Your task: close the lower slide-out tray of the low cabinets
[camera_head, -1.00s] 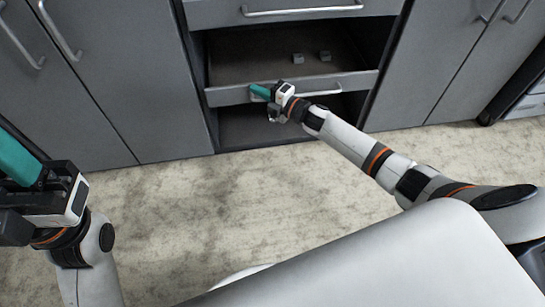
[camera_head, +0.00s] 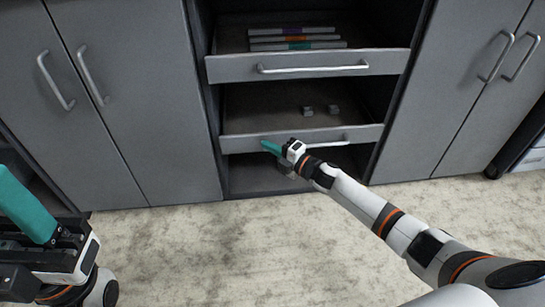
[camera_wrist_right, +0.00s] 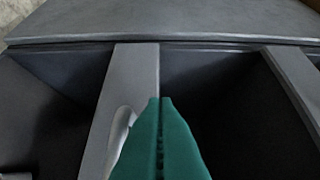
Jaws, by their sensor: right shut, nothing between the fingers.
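The lower slide-out tray (camera_head: 235,143) is pulled out from the middle cabinet, with two small grey cubes (camera_head: 320,110) on its floor. Its grey front has a bar handle (camera_head: 335,141). My right gripper (camera_head: 266,146) is shut and empty, its teal fingertips at the left part of that front, left of the handle. In the right wrist view the shut fingers (camera_wrist_right: 160,100) overlap the tray front (camera_wrist_right: 132,75) beside its handle (camera_wrist_right: 118,140); contact cannot be told. My left gripper (camera_head: 30,210) is at the left edge, away from the cabinets; its opening is unclear.
Closed cabinet doors (camera_head: 125,110) stand left, and more (camera_head: 480,90) right. A dark open space (camera_head: 255,175) is below the lower tray. The carpet (camera_head: 210,240) in front is clear.

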